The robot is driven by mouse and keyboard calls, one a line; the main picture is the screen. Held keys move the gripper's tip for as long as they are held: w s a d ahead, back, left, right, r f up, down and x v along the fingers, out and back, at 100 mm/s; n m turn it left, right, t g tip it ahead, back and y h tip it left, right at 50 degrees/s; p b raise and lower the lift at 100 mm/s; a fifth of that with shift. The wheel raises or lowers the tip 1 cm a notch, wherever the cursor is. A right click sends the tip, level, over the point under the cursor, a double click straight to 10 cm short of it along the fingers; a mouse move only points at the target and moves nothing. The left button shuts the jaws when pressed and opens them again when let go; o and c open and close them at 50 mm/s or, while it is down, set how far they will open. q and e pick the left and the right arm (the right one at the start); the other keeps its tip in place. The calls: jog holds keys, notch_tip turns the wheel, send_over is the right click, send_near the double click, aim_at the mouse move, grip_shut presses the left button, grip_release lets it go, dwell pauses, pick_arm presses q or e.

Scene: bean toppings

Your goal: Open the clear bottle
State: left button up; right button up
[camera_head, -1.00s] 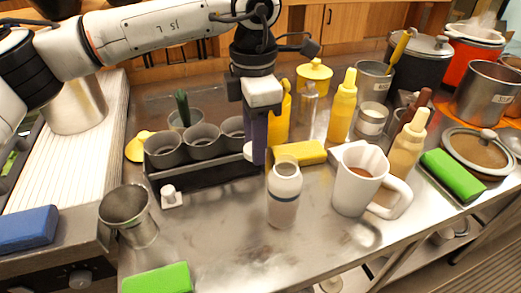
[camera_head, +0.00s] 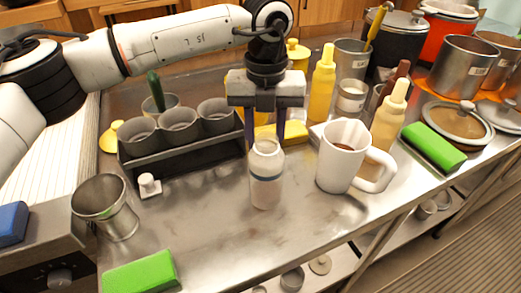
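The clear bottle (camera_head: 265,178), whitish with a dark blue-grey band, stands upright on the steel counter near the middle. Its pale top (camera_head: 266,146) lies between the fingertips of my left gripper (camera_head: 265,140). That gripper comes from above with its two dark fingers apart, one on each side of the bottle's top. I see a gap between the fingers; whether either touches the bottle I cannot tell. My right gripper is not in view.
A white mug (camera_head: 334,170) stands close right of the bottle, with a tan squeeze bottle (camera_head: 388,122) beyond. A rack of grey cups (camera_head: 180,160) is left, with a small white piece (camera_head: 149,185) before it. The front counter is clear between a green block (camera_head: 140,272) and the mug.

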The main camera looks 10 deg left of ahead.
pick_arm(q)
jog(key=shift+f, duration=2.3)
jog(key=shift+f, duration=0.2)
jog(key=o, duration=1.1)
jog(key=shift+o, duration=0.2)
